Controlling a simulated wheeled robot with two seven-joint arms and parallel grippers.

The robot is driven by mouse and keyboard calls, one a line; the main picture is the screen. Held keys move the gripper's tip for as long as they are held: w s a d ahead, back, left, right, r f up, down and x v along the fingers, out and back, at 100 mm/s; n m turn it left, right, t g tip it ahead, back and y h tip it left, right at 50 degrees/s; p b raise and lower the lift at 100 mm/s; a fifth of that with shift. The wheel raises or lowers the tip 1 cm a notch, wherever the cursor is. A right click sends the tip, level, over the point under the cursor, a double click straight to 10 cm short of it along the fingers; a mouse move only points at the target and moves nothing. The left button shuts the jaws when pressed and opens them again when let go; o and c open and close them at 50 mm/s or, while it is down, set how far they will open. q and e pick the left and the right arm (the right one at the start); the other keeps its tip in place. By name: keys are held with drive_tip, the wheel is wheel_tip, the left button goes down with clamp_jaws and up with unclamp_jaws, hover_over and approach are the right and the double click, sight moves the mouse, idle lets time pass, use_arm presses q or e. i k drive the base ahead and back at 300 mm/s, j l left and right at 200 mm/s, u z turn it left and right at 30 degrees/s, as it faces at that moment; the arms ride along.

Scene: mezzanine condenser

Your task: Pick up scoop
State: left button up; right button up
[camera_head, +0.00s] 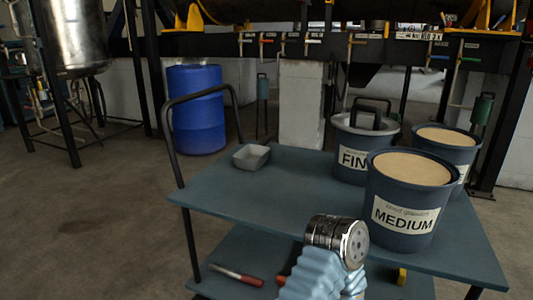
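I cannot identify a scoop for certain. A small grey open-topped pan (251,157) sits on the cart's upper shelf at its far left. A dark arched handle (372,103) stands up from the top of the bucket labelled FIN…, the rest of its label hidden; I cannot tell what the handle belongs to. A red-handled tool (237,275) lies on the lower shelf. A ribbed light-blue sleeve with a metal cap, likely part of my arm, rises from the bottom centre and shows no fingers. Neither gripper is in view.
The blue-grey cart (290,195) carries the FIN… bucket (350,148), an open MEDIUM bucket (403,225) and another filled bucket (461,150) on its right side. Its dark rail (172,145) rises at left. A blue drum (198,110) stands behind. The upper shelf's left half is mostly clear.

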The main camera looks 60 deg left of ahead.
sight(251, 158)
drive_tip(key=u, duration=0.4)
drive_tip(key=i+u, duration=0.1)
drive_tip(key=u, duration=0.75)
drive_tip(key=i+u, duration=0.1)
drive_tip(key=u, duration=0.7)
